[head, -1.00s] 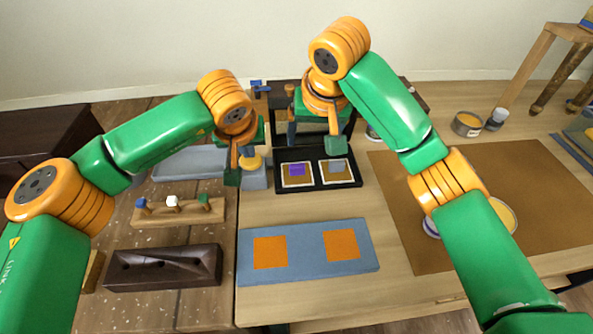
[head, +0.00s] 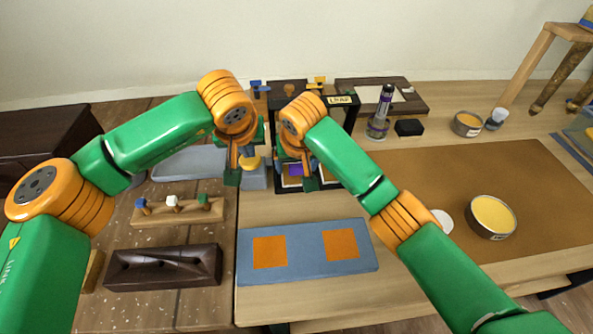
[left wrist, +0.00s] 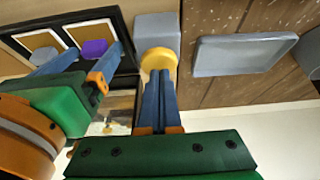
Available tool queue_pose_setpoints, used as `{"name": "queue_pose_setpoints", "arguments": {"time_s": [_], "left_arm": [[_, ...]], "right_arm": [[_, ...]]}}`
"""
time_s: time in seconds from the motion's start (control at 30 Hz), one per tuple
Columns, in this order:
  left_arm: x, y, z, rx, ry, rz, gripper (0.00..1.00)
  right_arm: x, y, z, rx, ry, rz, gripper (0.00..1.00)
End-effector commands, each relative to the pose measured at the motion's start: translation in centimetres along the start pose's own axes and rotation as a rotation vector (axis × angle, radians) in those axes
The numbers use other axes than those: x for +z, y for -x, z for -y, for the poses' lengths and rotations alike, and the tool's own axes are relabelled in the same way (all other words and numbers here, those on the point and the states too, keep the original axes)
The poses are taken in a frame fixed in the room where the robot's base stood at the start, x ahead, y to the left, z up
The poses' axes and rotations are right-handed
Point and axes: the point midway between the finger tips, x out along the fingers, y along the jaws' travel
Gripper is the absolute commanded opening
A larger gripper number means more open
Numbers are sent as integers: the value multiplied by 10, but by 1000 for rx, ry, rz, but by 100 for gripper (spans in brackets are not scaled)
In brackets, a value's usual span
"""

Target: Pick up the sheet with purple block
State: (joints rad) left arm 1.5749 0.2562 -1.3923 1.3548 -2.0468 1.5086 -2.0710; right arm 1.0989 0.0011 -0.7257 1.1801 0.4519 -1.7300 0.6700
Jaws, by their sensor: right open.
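The purple block (head: 296,170) sits on a gold, white-edged sheet (left wrist: 90,33) in a black tray (left wrist: 127,32); in the head view my right arm mostly covers them. The block also shows in the left wrist view (left wrist: 95,48). A second such sheet (left wrist: 40,41) lies beside it. My right gripper (head: 306,180) is open above the tray, its blue fingers near the purple block; contact cannot be told. My left gripper (left wrist: 159,74) is shut, its fingertips at a yellow knob (left wrist: 160,58) over a grey block (left wrist: 157,27); a hold on the knob cannot be told.
A blue mat (head: 300,265) with two orange squares lies in front. A peg rack (head: 178,213) and a dark wooden block (head: 163,267) stand at left. A brown mat (head: 480,190) with an open tin (head: 492,216) is at right. A grey tray (head: 188,163) lies behind the rack.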

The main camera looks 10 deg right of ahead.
Motion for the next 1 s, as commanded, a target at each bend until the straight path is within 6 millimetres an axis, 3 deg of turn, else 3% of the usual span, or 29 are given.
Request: {"name": "queue_pose_setpoints", "arguments": {"time_s": [0.03, 0.33, 0.63, 0.9, 1.0], "left_arm": [[0, 0, 0, 0, 0, 1, 0], [1, 0, 0, 0, 0, 2, 0], [1, 0, 0, 0, 0, 2, 0], [1, 0, 0, 0, 0, 2, 0], [1, 0, 0, 0, 0, 2, 0]], "right_arm": [[0, 0, 0, 0, 0, 0, 80], [0, 0, 0, 0, 0, 0, 0], [-4, 8, 0, -1, -1, -3, 0], [-30, 72, 1, -1, 0, -4, 0], [-36, 87, 0, -1, -1, -4, 0]]}}
